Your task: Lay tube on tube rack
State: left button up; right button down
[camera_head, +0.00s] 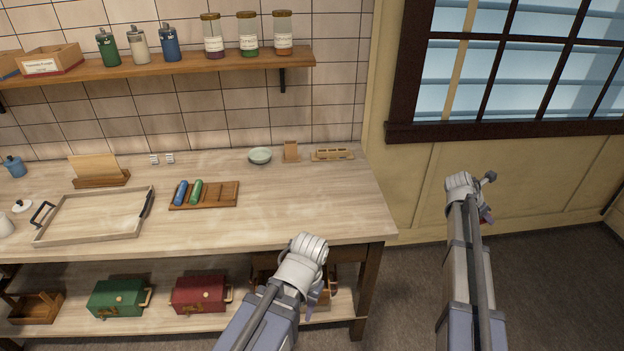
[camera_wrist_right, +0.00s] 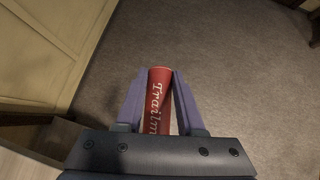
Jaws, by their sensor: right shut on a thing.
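The wooden tube rack (camera_head: 222,195) lies on the table, left of centre in the head view. A blue tube (camera_head: 181,192) and a green tube (camera_head: 196,191) lie side by side in its left part; its right part is empty. My right gripper (camera_wrist_right: 159,82) is shut on a red tube (camera_wrist_right: 159,103) with white lettering, held over the floor. In the head view my right gripper (camera_head: 486,214) is right of the table, mostly behind its wrist. My left gripper (camera_head: 315,296) is at the table's front edge; its fingers are too hidden to tell their state.
A wooden tray (camera_head: 95,239) with a dark handle stands left of the rack. A pale bowl (camera_head: 260,156) and small wooden holders (camera_head: 332,154) stand at the back. Green (camera_head: 117,298) and red (camera_head: 199,294) boxes sit on the lower shelf. The table's right half is clear.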

aim_at(228, 192)
jog(key=i+l+u, duration=0.15)
jog(key=u, duration=0.3)
jog(key=i+l+u, duration=0.1)
jog(key=u, duration=0.35)
jog(key=l+u, duration=0.4)
jog(key=i+l+u, duration=0.1)
jog(key=u, duration=0.35)
jog(key=i+l+u, duration=0.1)
jog(key=l+u, duration=0.9)
jog(key=l, duration=0.2)
